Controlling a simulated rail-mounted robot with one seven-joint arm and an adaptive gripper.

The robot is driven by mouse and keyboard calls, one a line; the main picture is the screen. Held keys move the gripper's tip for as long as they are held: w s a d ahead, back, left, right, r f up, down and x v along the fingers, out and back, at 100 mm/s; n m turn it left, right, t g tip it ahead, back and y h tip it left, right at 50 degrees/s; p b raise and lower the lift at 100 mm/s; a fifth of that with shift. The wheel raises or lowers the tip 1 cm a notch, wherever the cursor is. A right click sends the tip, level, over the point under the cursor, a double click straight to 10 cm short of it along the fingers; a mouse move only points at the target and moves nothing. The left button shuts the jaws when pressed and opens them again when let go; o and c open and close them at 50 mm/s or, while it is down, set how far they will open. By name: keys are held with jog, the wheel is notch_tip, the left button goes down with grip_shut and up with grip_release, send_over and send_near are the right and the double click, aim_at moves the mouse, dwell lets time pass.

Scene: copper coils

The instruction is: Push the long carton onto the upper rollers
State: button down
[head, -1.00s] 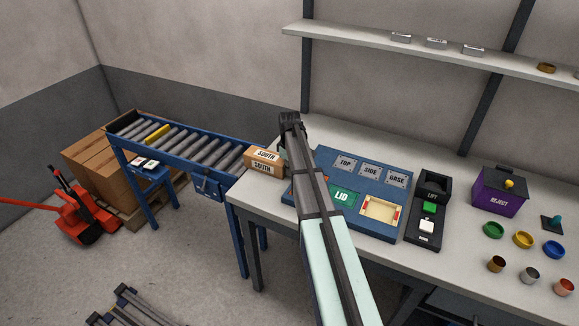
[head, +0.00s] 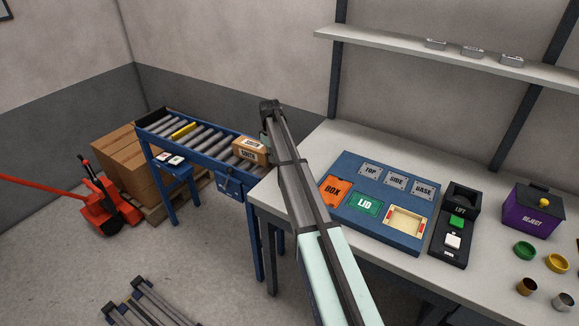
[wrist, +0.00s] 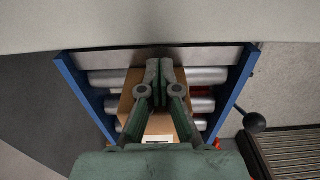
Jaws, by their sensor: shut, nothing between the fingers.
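The long carton (head: 251,150), brown with "SOUTH" labels, lies on the near end of the upper rollers (head: 206,141), which sit in a blue frame beside the table. It also shows in the wrist view (wrist: 184,121), beneath my fingers, with silver rollers (wrist: 205,76) on both sides. My gripper (wrist: 160,66) is shut and empty, its fingertips together over the carton. In the head view my gripper (head: 265,142) is at the carton's table-side end, mostly hidden by my arm. I cannot tell whether the fingers touch the carton.
A black-knobbed lever (wrist: 254,122) sticks out beside the roller frame. The table (head: 300,160) holds a blue panel (head: 340,212), a lift control box (head: 456,225) and a purple reject bin (head: 533,209). Lower rollers (head: 150,303) stand near the floor.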

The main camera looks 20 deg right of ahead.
aim_at(263, 148)
jog(key=w+a, duration=0.2)
jog(key=w, duration=0.1)
jog(key=shift+w+a, duration=0.2)
jog(key=shift+a, duration=0.1)
jog(key=shift+r, duration=0.1)
